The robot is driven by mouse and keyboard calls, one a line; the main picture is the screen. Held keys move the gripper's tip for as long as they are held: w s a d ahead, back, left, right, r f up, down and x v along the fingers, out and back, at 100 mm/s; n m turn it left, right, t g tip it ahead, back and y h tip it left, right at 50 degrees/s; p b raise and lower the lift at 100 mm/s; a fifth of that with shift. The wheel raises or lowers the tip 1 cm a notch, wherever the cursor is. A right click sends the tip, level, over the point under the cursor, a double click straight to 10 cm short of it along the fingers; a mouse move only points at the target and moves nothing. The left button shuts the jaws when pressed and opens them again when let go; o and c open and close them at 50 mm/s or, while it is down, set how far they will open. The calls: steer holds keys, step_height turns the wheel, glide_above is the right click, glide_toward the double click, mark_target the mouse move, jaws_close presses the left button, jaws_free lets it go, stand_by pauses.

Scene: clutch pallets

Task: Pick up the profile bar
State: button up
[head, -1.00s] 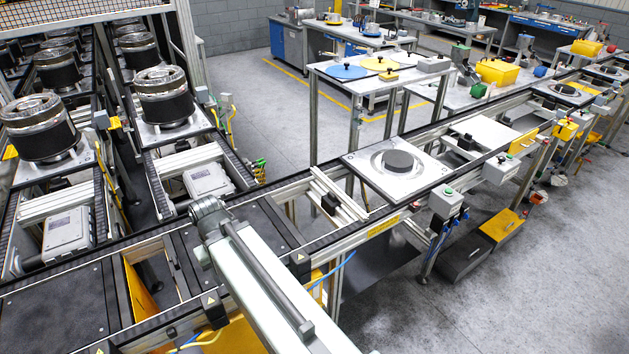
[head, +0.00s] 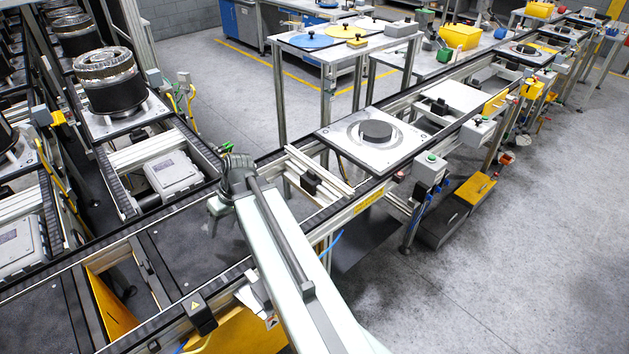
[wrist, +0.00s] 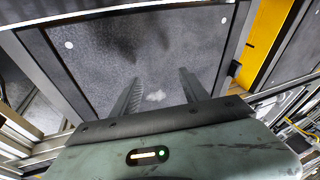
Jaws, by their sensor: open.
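Pale, long aluminium profile pieces (head: 318,168) lie across the conveyor in the head view, with a small black block between them. I cannot tell which of them, if any, is the loose profile bar. My gripper (head: 214,213) is to the left of these pieces, over the conveyor's dark plates, fingers pointing down. In the wrist view my gripper (wrist: 160,77) shows two separated grey fingers with nothing between them. Below them is a dark plate (wrist: 95,62) with a pale smudge. No profile bar lies between the fingers.
A pallet (head: 340,133) with a dark disc sits farther along the conveyor. Left lanes carry clutch units (head: 108,85) and a grey box (head: 172,173). A yellow-sided opening (head: 108,305) is at lower left. Open floor (head: 520,240) lies to the right.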

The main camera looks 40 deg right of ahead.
steer(key=d+f+t+b, duration=0.1)
steer(key=d+b, duration=0.1)
steer(key=d, duration=0.3)
steer(key=w+d+f+t+b, duration=0.1)
steer(key=d+f+t, duration=0.1)
steer(key=d, duration=0.3)
steer(key=d+f+t+b, duration=0.1)
steer(key=d+b, duration=0.1)
steer(key=d, duration=0.3)
steer(key=shift+w+d+f+y+b, duration=0.15)
steer(key=shift+w+d+y+b, duration=0.15)
steer(key=shift+d, duration=0.1)
steer(key=s+d+t+b, duration=0.2)
steer(key=d+t+b, duration=0.1)
steer(key=d, duration=0.6)
steer(key=m+t+h+b, duration=0.1)
steer(key=t+h+b, duration=0.3)
steer(key=h, duration=0.1)
glide_toward(328, 175)
steer(key=x, duration=0.2)
steer(key=shift+w+d, duration=0.2)
steer(key=shift+w, duration=0.1)
steer(key=b+x, duration=0.3)
steer(key=x, duration=0.5)
steer(key=shift+a+f, duration=0.1)
steer(key=shift+f, duration=0.1)
steer(key=shift+s+r, duration=0.1)
steer(key=shift+r, duration=0.05)
jaws_close()
